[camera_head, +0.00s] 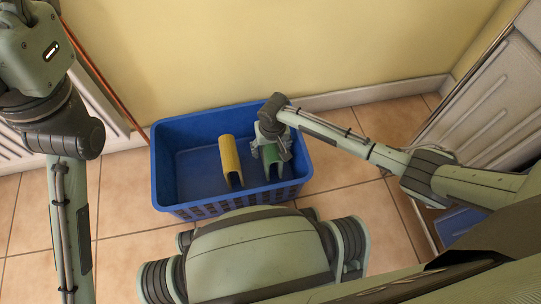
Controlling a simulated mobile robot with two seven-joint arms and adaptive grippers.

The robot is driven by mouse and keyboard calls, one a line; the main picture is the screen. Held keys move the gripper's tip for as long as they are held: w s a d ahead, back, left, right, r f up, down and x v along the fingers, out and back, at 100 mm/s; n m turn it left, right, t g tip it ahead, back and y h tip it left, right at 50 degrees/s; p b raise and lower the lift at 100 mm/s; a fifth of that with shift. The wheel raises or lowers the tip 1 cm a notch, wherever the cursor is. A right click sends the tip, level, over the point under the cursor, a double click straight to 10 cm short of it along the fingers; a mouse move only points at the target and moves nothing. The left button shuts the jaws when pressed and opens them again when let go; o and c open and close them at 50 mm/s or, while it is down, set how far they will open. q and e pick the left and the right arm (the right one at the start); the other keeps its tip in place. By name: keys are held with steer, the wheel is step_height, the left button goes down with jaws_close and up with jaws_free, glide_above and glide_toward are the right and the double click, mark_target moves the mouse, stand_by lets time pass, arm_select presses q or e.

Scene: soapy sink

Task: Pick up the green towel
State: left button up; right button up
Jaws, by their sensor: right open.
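The green towel (271,155) hangs as a folded arch inside the blue basket (165,172), at its right side. My right gripper (270,150) is over the top of the green towel, with its fingers low at the towel; it is open, and whether it touches the cloth cannot be told. My right wrist hides part of the towel's top. My left arm runs down the left edge of the view, and its gripper is out of view.
A yellow towel (230,160), arched the same way, is in the basket just left of the green one. The basket's left part is empty. A yellow wall (200,50) stands close behind. White cabinets flank both sides. A blue object (458,224) lies at the lower right.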

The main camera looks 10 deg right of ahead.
steer(key=c, duration=1.3)
steer(key=shift+r, duration=0.2)
